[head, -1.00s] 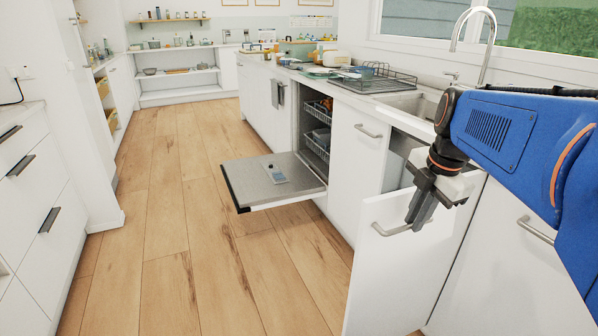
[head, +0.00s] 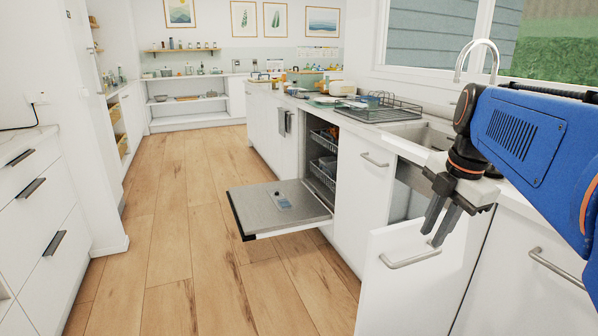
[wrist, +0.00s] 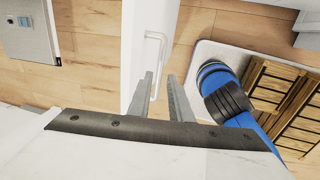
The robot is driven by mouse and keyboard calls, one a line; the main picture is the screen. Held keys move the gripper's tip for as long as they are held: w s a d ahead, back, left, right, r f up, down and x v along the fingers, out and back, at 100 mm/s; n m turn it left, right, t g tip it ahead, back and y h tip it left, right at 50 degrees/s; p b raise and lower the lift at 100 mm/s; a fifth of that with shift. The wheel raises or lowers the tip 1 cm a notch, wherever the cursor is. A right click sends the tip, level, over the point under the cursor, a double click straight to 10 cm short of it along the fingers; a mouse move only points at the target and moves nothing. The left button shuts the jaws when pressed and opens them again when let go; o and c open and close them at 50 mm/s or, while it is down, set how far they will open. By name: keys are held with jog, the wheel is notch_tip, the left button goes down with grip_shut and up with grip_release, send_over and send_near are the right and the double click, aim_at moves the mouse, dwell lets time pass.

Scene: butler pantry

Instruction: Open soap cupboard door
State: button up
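The soap cupboard door (head: 405,300) is a white panel below the sink, swung outward with the dark cupboard opening (head: 405,203) showing behind it. Its bar handle (head: 410,259) is pale metal and also shows in the wrist view (wrist: 160,60). My gripper (head: 433,238) is open, with its two fingers apart and nothing held between them. The fingertips are just above the right end of the handle in the head view.
The dishwasher door (head: 282,205) is folded down to the left, over the floor. A closed white cupboard with a handle (head: 555,268) is at the right. The sink (head: 425,133) and a drying rack (head: 375,111) are above. The wooden floor (head: 200,260) on the left is clear.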

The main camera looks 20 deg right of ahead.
notch_tip(320, 180, up, 11)
jog(key=s, duration=0.2)
jog(key=shift+s, duration=0.2)
